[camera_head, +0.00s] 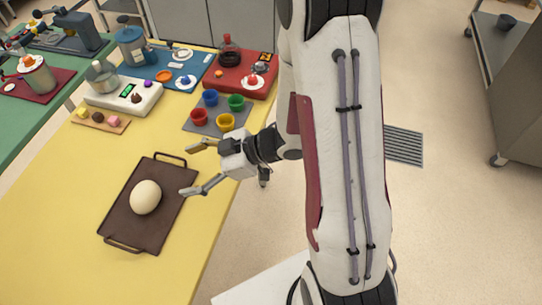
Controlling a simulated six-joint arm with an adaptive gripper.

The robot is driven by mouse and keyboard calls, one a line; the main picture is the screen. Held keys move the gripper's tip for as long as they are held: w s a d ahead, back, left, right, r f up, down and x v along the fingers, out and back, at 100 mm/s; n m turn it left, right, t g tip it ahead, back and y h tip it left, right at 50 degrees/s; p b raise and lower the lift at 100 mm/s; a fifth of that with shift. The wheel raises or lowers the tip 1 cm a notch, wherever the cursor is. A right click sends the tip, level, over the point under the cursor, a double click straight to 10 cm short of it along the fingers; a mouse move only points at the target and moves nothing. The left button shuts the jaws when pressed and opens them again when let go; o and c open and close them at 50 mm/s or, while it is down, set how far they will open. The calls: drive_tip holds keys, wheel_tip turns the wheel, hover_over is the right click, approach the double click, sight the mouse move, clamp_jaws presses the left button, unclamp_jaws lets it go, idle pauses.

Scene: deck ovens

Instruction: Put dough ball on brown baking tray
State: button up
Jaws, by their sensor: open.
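The dough ball (146,197) is pale cream and round. It rests on the brown baking tray (168,218), left of the tray's middle. The tray lies flat on the yellow tabletop and has a handle at its far end and one at its near end. My gripper (188,169) is open and empty, with its two fingers spread apart. It points left, to the right of the ball and apart from it. Its lower fingertip shows in front of the tray's right edge; I cannot tell its height above the tray.
Behind the tray are a grey mat (216,127) with colored cups, a white scale (124,97), a small wooden board (100,121) with small pieces, and a red mat (236,88) with a dark-bottomed jar. The yellow table (40,215) is clear left of the tray.

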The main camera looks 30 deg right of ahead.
drive_tip(key=w+d+r+m+t+h, duration=0.25)
drive_tip(key=w+d+r+h, duration=0.3)
drive_tip(key=d, duration=0.35)
drive_tip(key=s+d+r+m+h, duration=0.3)
drive_tip(key=d+r+m+h, duration=0.25)
drive_tip(key=d+r, duration=0.25)
drive_tip(key=s+a+r+m+g, duration=0.1)
drive_tip(key=s+a+r+m, duration=0.1)
drive_tip(key=s, duration=0.8)
drive_tip(key=s+a+r+m+g, duration=0.2)
drive_tip(key=s+r+m, duration=0.1)
drive_tip(key=s, duration=0.8)
drive_tip(key=shift+s+a+r, duration=0.2)
drive_tip(key=shift+a+r, duration=0.15)
drive_tip(key=shift+r, duration=0.3)
